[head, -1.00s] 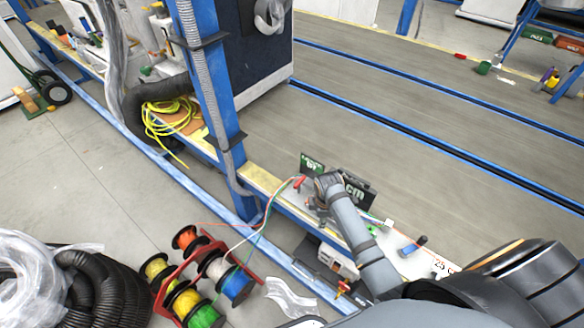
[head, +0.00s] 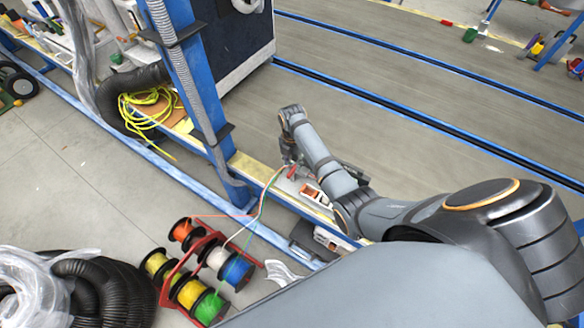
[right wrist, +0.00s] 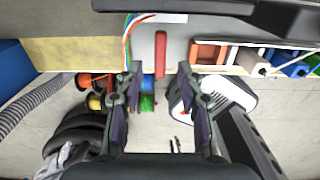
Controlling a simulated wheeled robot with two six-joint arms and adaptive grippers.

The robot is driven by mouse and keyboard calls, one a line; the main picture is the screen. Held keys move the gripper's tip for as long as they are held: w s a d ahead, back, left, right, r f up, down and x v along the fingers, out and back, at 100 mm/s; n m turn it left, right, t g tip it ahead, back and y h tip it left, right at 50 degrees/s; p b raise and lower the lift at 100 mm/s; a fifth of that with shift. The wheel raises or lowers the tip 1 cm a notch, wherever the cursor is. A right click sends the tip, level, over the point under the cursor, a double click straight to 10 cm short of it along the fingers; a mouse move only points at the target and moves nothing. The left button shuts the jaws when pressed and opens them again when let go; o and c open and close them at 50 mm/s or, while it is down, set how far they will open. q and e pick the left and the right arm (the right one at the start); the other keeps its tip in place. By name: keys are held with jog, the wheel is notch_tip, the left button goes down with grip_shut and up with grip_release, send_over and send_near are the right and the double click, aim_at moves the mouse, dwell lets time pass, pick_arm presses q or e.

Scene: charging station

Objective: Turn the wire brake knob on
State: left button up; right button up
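A red bar-shaped handle (right wrist: 160,54) stands out on the grey bench surface in the right wrist view, centred between and beyond my fingertips. It also shows as a small red piece (head: 292,172) beside my gripper in the head view. It may be the wire brake knob, but I cannot tell for sure. My right gripper (right wrist: 160,72) is open with nothing between its fingers. In the head view the right gripper (head: 288,160) is over the bench, partly hidden by its own arm. Coloured wires (right wrist: 128,40) run just left of the red handle. My left gripper is not in view.
A red rack of wire spools (head: 200,270) stands on the floor below the bench. A blue post (head: 195,90) with a grey conduit rises left of my right arm. An orange-and-white box (right wrist: 208,54) and several coloured blocks sit right of the handle.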

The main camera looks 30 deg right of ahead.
aim_at(292, 170)
notch_tip(292, 170, down, 4)
jog(key=shift+f+b, duration=0.2)
jog(key=shift+b, duration=0.15)
grip_shut()
